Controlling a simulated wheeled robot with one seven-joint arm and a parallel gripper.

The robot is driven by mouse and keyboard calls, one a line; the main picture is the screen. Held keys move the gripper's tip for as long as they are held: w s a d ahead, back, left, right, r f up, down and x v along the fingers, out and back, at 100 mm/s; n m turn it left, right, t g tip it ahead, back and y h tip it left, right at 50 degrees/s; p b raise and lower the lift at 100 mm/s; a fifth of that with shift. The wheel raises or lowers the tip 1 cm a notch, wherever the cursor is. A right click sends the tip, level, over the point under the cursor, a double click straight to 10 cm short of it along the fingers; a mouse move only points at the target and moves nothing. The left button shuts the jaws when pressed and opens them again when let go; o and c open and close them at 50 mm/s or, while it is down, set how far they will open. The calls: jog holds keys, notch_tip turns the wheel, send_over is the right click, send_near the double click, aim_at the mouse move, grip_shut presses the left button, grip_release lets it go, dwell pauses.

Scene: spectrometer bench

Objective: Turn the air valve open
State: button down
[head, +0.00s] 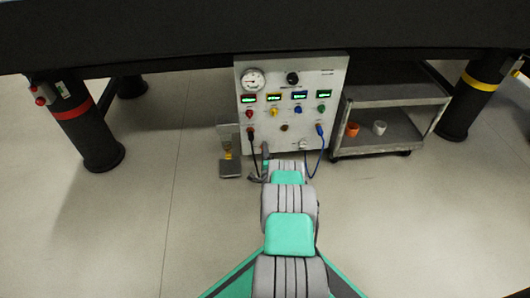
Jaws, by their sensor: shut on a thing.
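A grey-white control panel (312,108) stands on the floor under the dark bench. It has a round gauge (253,79), a black knob (292,78) and several coloured knobs. I cannot tell for certain which fitting is the air valve. My arm reaches forward to the panel's lower edge. My gripper (265,154) is small there and partly hidden by my own arm links. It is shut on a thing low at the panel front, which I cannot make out.
A black cable (252,148) and a blue cable (321,145) hang from the panel beside my arm. A small grey stand (230,169) is left of the panel. A grey cart (392,98) with an orange and a white item stands right.

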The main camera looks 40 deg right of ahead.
jog(key=shift+m, duration=0.6)
jog(key=c, duration=1)
grip_release()
jog(key=shift+c, duration=0.2)
